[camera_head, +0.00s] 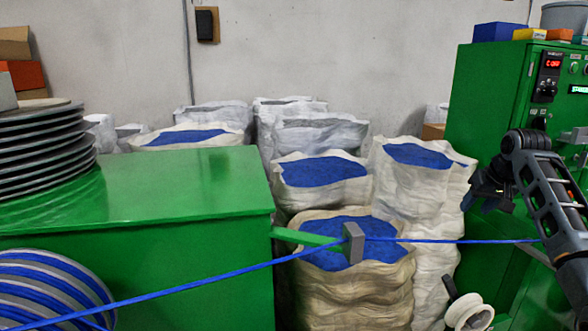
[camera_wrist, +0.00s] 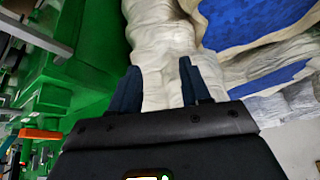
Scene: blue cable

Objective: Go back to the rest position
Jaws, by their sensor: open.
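My gripper (camera_head: 489,187) is at the right of the head view, in front of the green control cabinet and beside the tall white sack. It is open, and nothing shows between its fingers. In the wrist view my gripper (camera_wrist: 158,88) has its two dark fingers spread apart, with a white sack behind them. The blue cable (camera_head: 220,277) runs from the reel at lower left through a grey guide block (camera_head: 353,243) and on to the right. It passes below my gripper without touching it in the head view.
The green cabinet (camera_head: 480,120) stands close behind my arm. Several sacks of blue granules (camera_head: 320,172) fill the middle. A white pulley (camera_head: 468,314) sits low at the right. A green machine housing (camera_head: 180,195) and a cable reel (camera_head: 50,285) are at the left.

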